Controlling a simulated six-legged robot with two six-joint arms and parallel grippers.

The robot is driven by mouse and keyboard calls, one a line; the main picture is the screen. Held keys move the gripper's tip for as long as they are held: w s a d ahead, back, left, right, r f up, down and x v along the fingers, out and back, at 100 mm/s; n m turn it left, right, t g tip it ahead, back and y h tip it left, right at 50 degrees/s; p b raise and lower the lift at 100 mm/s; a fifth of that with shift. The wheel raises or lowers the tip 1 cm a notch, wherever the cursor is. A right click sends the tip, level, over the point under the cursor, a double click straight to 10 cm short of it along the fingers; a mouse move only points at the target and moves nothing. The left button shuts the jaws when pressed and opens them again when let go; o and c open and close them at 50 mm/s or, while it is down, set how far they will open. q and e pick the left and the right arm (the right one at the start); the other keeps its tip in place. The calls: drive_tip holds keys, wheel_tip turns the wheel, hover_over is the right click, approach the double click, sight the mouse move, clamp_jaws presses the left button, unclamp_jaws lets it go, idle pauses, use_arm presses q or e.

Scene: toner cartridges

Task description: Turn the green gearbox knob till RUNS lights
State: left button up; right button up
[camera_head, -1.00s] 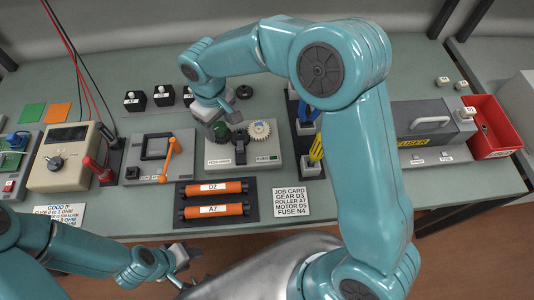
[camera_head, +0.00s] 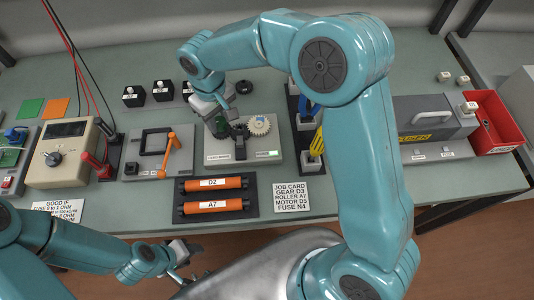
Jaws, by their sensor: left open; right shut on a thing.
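The gearbox (camera_head: 248,172) is a grey block in the middle of the table, with a white gear (camera_head: 259,125) at its upper right. The dark green knob (camera_head: 220,128) is at its left, partly hidden by my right gripper (camera_head: 217,117), which is shut on it from above. The label by the lamp at the front right is too small to read, and the lamp (camera_head: 268,154) glows bright green. My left gripper (camera_head: 187,256) is open and empty in front of the table's front edge, away from the gearbox.
Two orange rollers (camera_head: 213,184) lie in a dark tray before the gearbox, beside the job card (camera_head: 291,197). A beige meter (camera_head: 62,155) and a panel with an orange handle (camera_head: 172,142) stand left. A fuser unit (camera_head: 435,124) and red bin (camera_head: 497,130) stand right.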

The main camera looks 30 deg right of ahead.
drive_tip(key=m, duration=0.3)
drive_tip(key=shift+b, duration=0.4)
drive_tip(key=m+b, duration=0.1)
drive_tip(key=m, duration=0.1)
drive_tip(key=shift+f+m, duration=0.15)
drive_tip(key=shift+m, duration=0.15)
drive_tip(key=m, duration=0.2)
drive_tip(key=shift+m+b, duration=0.4)
drive_tip(key=shift+m, duration=0.8)
drive_tip(key=m+b, duration=0.1)
drive_tip(key=m, duration=0.2)
drive_tip(key=shift+m, duration=0.3)
drive_tip(key=m+b, duration=0.1)
drive_tip(key=m, duration=0.2)
drive_tip(key=shift+r, duration=0.2)
drive_tip(key=o, duration=0.8)
